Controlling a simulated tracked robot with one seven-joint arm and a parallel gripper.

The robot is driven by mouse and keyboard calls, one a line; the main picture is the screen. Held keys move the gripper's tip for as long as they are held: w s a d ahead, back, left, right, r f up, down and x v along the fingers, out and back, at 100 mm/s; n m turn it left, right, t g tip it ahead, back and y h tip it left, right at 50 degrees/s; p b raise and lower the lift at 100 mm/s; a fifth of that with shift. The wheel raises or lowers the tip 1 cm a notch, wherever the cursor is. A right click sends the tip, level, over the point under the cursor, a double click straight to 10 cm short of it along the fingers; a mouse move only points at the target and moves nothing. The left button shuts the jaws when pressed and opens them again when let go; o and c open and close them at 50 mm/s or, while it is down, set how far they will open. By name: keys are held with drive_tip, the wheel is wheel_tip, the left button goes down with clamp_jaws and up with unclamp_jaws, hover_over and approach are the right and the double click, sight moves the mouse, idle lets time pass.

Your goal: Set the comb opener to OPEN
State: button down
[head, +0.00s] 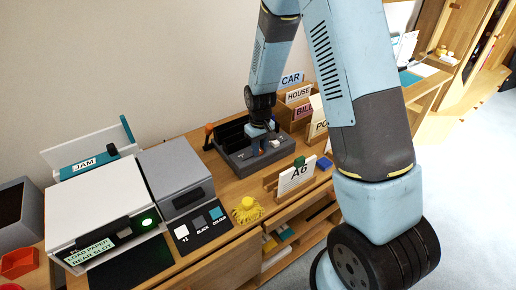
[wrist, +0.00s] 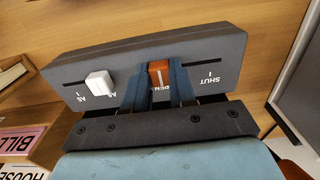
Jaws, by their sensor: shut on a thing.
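The comb opener is a dark grey machine (wrist: 88,68) with a slot marked SHUT at one end. An orange lever (wrist: 159,68) stands in this slot by the "PEN" label, apart from SHUT. My gripper (wrist: 158,84) is shut on the orange lever, one blue finger on each side. In the head view the machine (head: 238,159) sits on the wooden bench, with my gripper (head: 257,142) over it.
A white slider (wrist: 99,83) stands in another slot near A5. BILL and HOUSE cards (head: 298,94) stand behind the machine. An A6 paper holder (head: 297,177) and yellow bundle (head: 247,211) are in front. A white printer-like machine (head: 103,199) stands left.

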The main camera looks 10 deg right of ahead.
sight(261, 150)
drive_tip(key=c, duration=0.9)
unclamp_jaws()
drive_tip(key=shift+d, duration=0.3)
drive_tip(key=shift+c, duration=0.2)
drive_tip(key=shift+r, duration=6.85)
